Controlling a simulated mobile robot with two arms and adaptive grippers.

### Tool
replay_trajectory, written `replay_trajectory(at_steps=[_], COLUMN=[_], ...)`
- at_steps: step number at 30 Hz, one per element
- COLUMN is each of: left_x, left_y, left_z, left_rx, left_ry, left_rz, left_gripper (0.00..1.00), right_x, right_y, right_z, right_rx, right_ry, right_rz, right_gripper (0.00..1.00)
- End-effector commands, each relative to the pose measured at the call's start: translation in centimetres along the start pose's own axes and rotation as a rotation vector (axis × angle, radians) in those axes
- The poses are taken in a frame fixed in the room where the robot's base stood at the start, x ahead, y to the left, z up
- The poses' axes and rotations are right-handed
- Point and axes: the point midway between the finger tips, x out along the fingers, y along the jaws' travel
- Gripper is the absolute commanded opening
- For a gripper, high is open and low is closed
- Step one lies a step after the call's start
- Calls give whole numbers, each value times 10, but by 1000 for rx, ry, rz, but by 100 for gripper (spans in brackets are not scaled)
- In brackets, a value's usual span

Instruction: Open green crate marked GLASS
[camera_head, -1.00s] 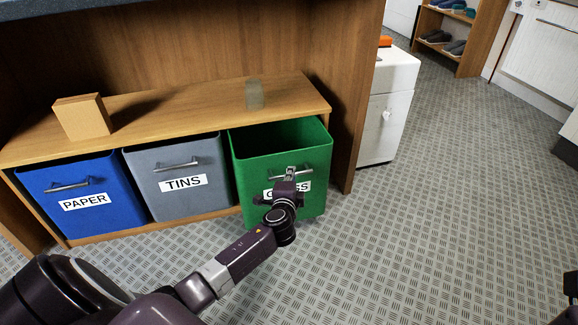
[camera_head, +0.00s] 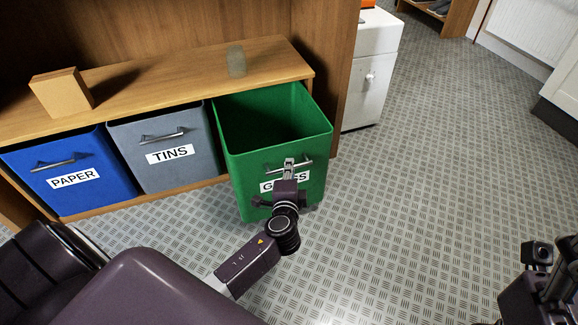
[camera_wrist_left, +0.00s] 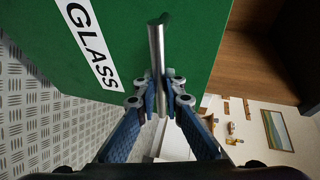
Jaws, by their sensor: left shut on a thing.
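The green crate marked GLASS (camera_head: 318,176) is pulled partway out of the wooden unit, so its open top and dark inside show. My left gripper (camera_head: 289,168) is shut on the metal bar handle (camera_head: 304,162) on its front. In the left wrist view, the blue fingers of the gripper (camera_wrist_left: 161,97) close around the handle (camera_wrist_left: 156,45), with the crate's green front (camera_wrist_left: 185,40) behind. The gripper partly covers the GLASS label (camera_head: 267,186), which shows fully in the wrist view (camera_wrist_left: 88,45). Part of my right gripper (camera_head: 540,268) shows at the lower right; its fingers are unclear.
The grey TINS crate (camera_head: 190,143) and blue PAPER crate (camera_head: 110,178) sit in the unit to the left. A cardboard-coloured box (camera_head: 62,93) and a glass (camera_head: 236,61) stand on the wooden top (camera_head: 180,72). A white cabinet (camera_head: 366,90) stands right; the floor (camera_head: 430,160) is clear.

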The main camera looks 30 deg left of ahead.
Motion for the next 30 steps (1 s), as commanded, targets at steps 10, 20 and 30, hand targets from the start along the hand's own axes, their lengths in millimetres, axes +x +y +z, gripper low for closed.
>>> replay_trajectory(at_steps=[10, 20, 30], left_x=[0, -15, -84], left_y=[0, 2, 2], left_z=[0, 0, 0], left_rx=[0, 0, -1], left_ry=[1, 1, 1], left_rz=[0, 2, 4], left_gripper=[27, 27, 27], right_x=[0, 0, 0], right_y=[0, 0, 0], right_z=[0, 0, 0], right_rx=[0, -1, 0], right_ry=[0, 1, 1], right_rz=[0, 0, 0], right_gripper=[60, 60, 60])
